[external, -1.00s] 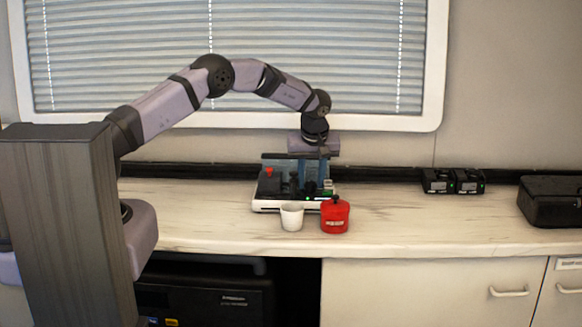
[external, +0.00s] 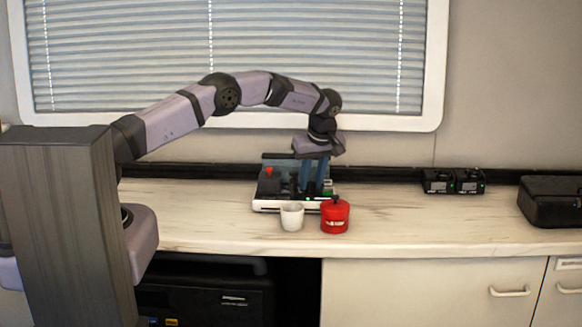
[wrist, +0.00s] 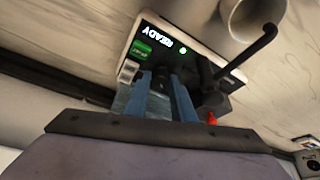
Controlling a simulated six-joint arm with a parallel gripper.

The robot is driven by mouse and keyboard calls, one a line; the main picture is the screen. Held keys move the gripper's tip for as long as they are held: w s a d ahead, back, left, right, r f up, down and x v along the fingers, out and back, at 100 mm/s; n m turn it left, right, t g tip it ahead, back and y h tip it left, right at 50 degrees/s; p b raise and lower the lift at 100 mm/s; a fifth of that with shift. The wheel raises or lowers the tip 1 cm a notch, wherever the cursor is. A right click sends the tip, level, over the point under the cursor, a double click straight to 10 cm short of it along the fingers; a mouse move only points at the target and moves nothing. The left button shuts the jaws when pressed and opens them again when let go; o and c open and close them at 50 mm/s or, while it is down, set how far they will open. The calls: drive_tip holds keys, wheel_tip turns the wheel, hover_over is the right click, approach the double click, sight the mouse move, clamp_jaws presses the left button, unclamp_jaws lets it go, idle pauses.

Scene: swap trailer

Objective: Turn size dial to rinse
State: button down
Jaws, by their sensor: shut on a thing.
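The machine (external: 268,207) with a white base and dark upper parts stands on the counter. In the wrist view its front panel (wrist: 200,35) shows a lit READY display, a green light and a green label. My gripper (external: 315,190) points down over the machine's right part. Its two blue fingers reach to the machine near the green label in the wrist view (wrist: 165,82). They stand a little apart, shut on what appears to be the size dial. The dial is mostly hidden between the fingers, so its pointer and setting cannot be read.
A white cup (external: 292,217) and a red canister (external: 335,217) stand close in front of the machine. A black bent lever (wrist: 250,52) and a red knob (wrist: 212,118) are beside the fingers. Black boxes (external: 453,182) sit farther right. The counter between is clear.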

sight(315, 196)
drive_tip(key=c, duration=2.5)
unclamp_jaws()
drive_tip(key=shift+c, duration=0.2)
drive_tip(key=o, duration=0.7)
drive_tip(key=shift+o, duration=0.2)
drive_tip(key=shift+r, duration=0.1)
drive_tip(key=b+v, duration=0.1)
drive_tip(key=v, duration=0.6)
drive_tip(key=shift+r, duration=0.1)
